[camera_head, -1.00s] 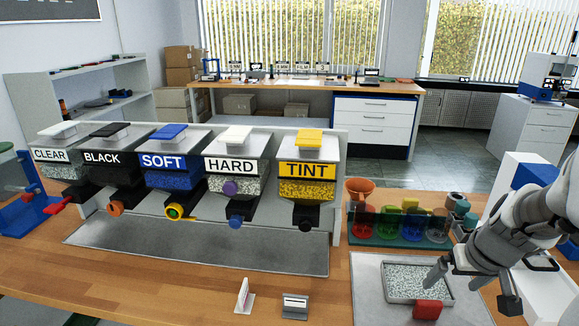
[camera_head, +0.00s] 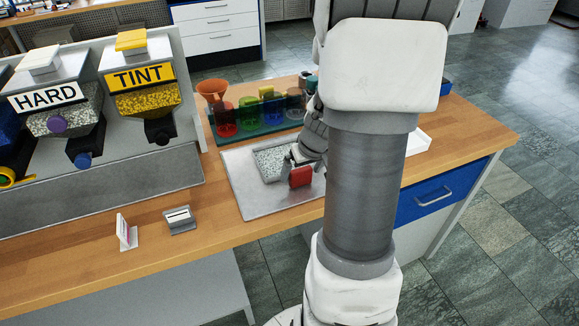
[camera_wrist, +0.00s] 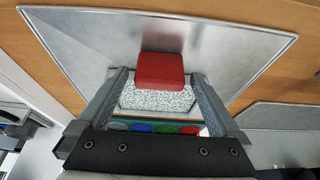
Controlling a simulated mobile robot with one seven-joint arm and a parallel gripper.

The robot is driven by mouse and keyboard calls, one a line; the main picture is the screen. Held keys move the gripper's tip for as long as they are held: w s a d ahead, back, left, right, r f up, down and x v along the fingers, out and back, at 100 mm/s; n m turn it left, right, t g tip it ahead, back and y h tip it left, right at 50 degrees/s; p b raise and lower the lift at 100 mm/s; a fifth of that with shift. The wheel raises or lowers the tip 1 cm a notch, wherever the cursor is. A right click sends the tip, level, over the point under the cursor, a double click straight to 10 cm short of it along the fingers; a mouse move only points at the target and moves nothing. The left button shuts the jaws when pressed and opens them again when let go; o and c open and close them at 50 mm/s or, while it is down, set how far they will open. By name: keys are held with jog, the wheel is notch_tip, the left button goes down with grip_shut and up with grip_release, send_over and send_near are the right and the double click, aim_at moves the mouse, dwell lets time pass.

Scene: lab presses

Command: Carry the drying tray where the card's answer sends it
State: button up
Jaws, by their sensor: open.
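The drying tray (camera_head: 270,164), shallow and filled with speckled granules, lies on a metal sheet at the right part of the bench. Its red handle block (camera_head: 300,177) faces the front edge. In the wrist view the red block (camera_wrist: 160,70) and granules (camera_wrist: 158,100) lie between the two fingers of my gripper (camera_wrist: 159,78). The fingers are spread apart and do not close on the block. In the head view my arm hides most of the gripper. A small white card (camera_head: 123,232) stands near the bench front; its text is unreadable. A grey holder with a label (camera_head: 179,218) is beside it.
The HARD hopper (camera_head: 60,110) and TINT hopper (camera_head: 145,90) are to the left. The metal sheet (camera_head: 240,190) is bare around the tray.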

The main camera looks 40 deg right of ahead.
jog(key=shift+w+d+f, duration=0.1)
jog(key=shift+w+f, duration=0.05)
jog(key=shift+f, duration=0.2)
jog(key=shift+c, duration=0.2)
jog(key=shift+r, duration=0.1)
grip_shut()
